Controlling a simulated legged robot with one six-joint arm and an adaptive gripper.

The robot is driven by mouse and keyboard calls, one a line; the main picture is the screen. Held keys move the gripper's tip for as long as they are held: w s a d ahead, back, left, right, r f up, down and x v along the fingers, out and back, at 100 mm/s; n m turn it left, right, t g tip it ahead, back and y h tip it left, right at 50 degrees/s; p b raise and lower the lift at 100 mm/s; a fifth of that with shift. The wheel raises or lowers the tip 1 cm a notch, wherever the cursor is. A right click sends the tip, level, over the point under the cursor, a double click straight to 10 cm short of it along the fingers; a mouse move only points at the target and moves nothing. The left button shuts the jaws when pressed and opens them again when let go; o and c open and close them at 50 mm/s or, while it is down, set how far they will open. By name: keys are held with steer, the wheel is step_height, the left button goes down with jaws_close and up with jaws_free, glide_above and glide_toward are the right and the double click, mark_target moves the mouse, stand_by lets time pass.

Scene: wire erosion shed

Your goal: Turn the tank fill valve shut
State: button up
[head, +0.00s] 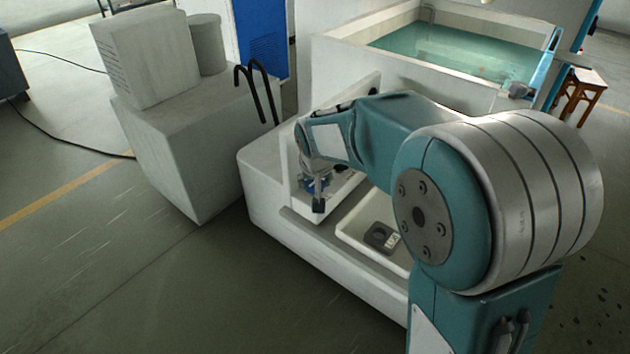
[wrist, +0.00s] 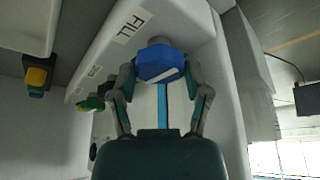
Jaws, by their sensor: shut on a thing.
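The fill valve has a blue faceted handle (wrist: 160,62) with a white stripe, on a white machine wall below a "FILL" label (wrist: 131,24) in the wrist view. The stripe slants up to the right. My gripper (wrist: 163,82) has its two fingers on either side of the handle, shut on it. In the head view my gripper (head: 318,196) is at the machine's front, with a bit of blue (head: 310,184) showing beside it. The valve is otherwise mostly hidden there by my wrist.
In the wrist view a green knob (wrist: 92,103) sits left of the blue handle and a yellow-topped knob (wrist: 37,78) farther left. In the head view a white tray (head: 352,236) holds a dark block (head: 380,236). An open tank (head: 455,50) of green water stands behind.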

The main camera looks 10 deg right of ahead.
steer(key=shift+f, duration=0.15)
steer(key=o, duration=1.1)
steer(key=shift+o, duration=0.2)
steer(key=shift+a, duration=0.1)
steer(key=v, duration=1.2)
steer(key=shift+w, duration=0.1)
steer(key=s+d, duration=0.3)
steer(key=s, duration=0.8)
steer(key=s+d+f+t, duration=0.1)
steer(key=s+d, duration=0.3)
steer(key=s, duration=0.8)
steer(key=shift+d+f, duration=0.25)
